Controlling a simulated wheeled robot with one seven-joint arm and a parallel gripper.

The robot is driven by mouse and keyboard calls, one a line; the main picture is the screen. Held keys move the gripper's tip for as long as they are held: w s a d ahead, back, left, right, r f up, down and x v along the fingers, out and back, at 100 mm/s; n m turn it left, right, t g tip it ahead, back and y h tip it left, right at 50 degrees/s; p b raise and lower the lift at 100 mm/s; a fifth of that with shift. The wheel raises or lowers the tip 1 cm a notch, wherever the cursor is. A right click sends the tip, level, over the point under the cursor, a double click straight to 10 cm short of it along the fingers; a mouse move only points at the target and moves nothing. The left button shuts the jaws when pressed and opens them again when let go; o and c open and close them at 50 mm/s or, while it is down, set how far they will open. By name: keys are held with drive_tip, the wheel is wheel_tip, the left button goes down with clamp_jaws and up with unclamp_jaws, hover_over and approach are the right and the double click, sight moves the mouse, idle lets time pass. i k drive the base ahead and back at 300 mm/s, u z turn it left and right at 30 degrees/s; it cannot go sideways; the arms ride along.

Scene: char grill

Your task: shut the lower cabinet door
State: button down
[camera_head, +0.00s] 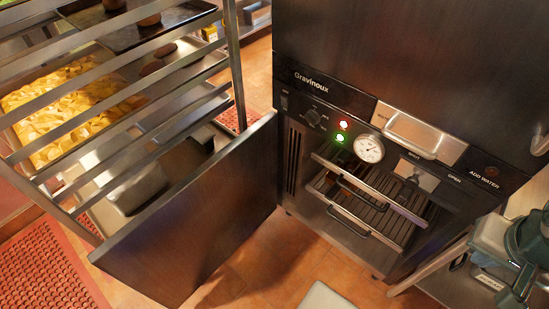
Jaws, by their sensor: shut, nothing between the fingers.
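The lower cabinet door (195,215) is a dark, flat panel. It stands wide open, swung out to the left from the left side of the dark Gravinoux cabinet (292,165). Its free edge reaches toward the lower left, over the floor and in front of the metal rack.
A metal rack (232,60) with trays of yellow food (65,105) stands close behind the door. Red matting (45,275) lies at lower left. Green equipment (525,250) stands at right.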

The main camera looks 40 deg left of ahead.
sight(166, 252)
drive_tip(key=z, duration=1.7)
drive_tip(key=k, duration=3)
drive_tip(key=u, duration=1.6)
